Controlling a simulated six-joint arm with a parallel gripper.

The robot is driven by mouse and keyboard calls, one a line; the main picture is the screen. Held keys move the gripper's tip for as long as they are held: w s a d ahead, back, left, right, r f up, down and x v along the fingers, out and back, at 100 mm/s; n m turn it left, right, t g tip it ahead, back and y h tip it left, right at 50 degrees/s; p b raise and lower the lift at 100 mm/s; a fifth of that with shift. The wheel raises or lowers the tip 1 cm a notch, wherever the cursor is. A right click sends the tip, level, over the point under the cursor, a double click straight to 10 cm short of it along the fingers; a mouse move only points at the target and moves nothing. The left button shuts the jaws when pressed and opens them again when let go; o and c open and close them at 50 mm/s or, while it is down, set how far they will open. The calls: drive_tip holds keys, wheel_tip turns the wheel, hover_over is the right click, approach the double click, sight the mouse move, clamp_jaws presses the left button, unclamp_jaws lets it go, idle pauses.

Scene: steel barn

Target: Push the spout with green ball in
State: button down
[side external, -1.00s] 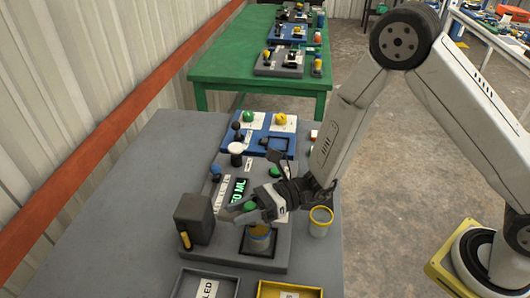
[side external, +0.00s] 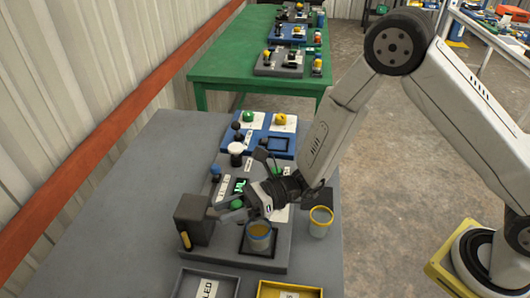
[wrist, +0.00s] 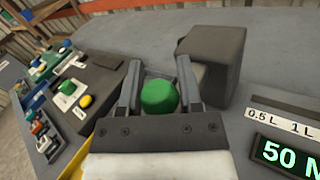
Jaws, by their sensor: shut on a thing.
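The green ball (side external: 237,204) sits by the dark block (side external: 190,213) of the grey station, above the recess with a cup (side external: 259,234) in it. The spout under the ball is mostly hidden by my gripper. My gripper (side external: 241,212) is shut on the green ball, coming in from the right. In the wrist view the green ball (wrist: 159,97) is between the two fingers of my gripper (wrist: 158,84), and the dark block (wrist: 214,62) stands just beyond the right finger.
A second cup (side external: 320,221) stands right of the station. A lit display (side external: 240,186) is partly covered by my arm. A grey tray (side external: 203,284) and a yellow tray (side external: 290,290) lie in front. A blue board (side external: 258,128) is behind. The grey table is clear at left.

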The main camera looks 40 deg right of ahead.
sight(243, 203)
drive_tip(key=shift+w+a, duration=0.3)
drive_tip(key=shift+c, duration=1.3)
unclamp_jaws()
drive_tip(key=shift+d, duration=0.1)
drive_tip(key=shift+s+d, duration=0.25)
drive_tip(key=shift+d, duration=1)
drive_tip(key=shift+s+d, duration=0.25)
drive_tip(key=shift+d, duration=1)
drive_tip(key=shift+s+d, duration=0.25)
drive_tip(key=shift+d, duration=1)
